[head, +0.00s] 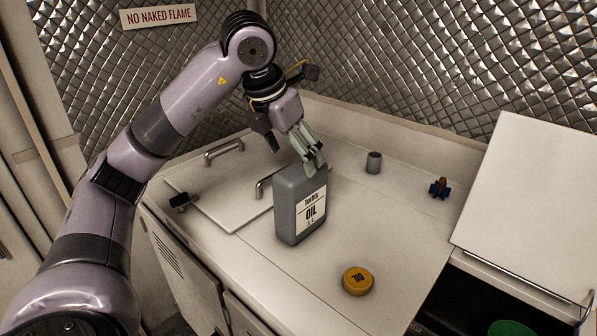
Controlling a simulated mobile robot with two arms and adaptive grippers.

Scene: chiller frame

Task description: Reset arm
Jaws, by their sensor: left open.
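My left arm comes in from the left and bends down over the counter. My left gripper (313,161) points downward at the top of a grey oil can (288,205), which stands upright on the counter and has a white label reading OIL. The fingers are open and overlap the can's top in the picture; I cannot tell whether they touch it. The fingers partly hide the can's top and spout. My right gripper is not in view.
A raised white lid (535,190) stands at the right beside a dark opening. Metal handles (224,151) stick up at the left.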

